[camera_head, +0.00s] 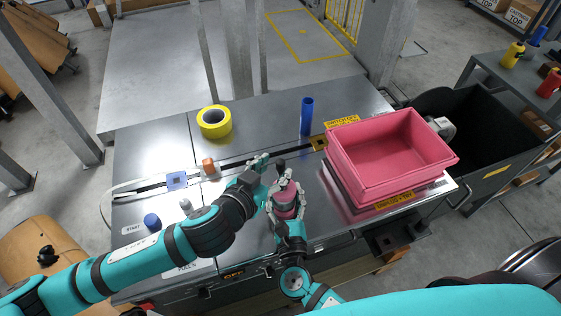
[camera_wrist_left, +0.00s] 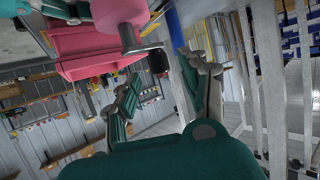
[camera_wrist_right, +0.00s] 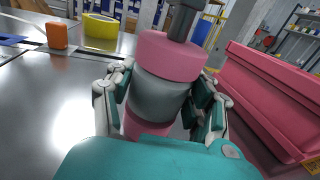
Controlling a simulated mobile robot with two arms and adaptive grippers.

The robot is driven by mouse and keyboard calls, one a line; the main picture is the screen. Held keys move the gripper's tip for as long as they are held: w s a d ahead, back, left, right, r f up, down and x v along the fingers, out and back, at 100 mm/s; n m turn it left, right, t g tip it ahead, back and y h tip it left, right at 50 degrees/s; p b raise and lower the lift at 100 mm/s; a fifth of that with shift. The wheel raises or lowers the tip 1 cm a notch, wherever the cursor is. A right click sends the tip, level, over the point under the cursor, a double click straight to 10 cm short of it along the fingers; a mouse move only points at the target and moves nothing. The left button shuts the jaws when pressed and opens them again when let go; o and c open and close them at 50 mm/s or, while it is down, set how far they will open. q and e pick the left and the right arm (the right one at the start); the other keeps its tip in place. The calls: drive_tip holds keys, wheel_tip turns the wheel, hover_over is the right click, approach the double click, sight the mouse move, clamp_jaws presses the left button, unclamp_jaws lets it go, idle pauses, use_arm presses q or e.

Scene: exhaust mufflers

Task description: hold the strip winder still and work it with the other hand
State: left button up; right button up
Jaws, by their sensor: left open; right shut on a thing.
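The strip winder (camera_head: 284,197) is a pink and grey cylinder standing upright above the steel table. My right gripper (camera_head: 286,206) is shut around its grey middle band, seen closely in the right wrist view (camera_wrist_right: 162,97). A dark crank shaft rises from the winder's pink top (camera_wrist_right: 170,56). In the left wrist view the crank arm (camera_wrist_left: 130,38) ends in a black knob (camera_wrist_left: 158,60). My left gripper (camera_head: 263,170) is open beside the winder's crank. In the left wrist view the knob appears near the gap between its fingers (camera_wrist_left: 165,85); contact cannot be told.
A pink bin (camera_head: 345,165) stands on the table to the right. A yellow tape roll (camera_head: 214,122), a blue cylinder (camera_head: 306,116), an orange block (camera_head: 209,167) and a blue cap (camera_head: 151,221) are on the table. A dark strip track runs across it. The back of the table is mostly clear.

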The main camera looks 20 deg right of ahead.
sight(278, 166)
use_arm(q)
drive_tip(key=shift+x, duration=2.05)
drive_tip(key=shift+c, duration=0.4)
clamp_jaws()
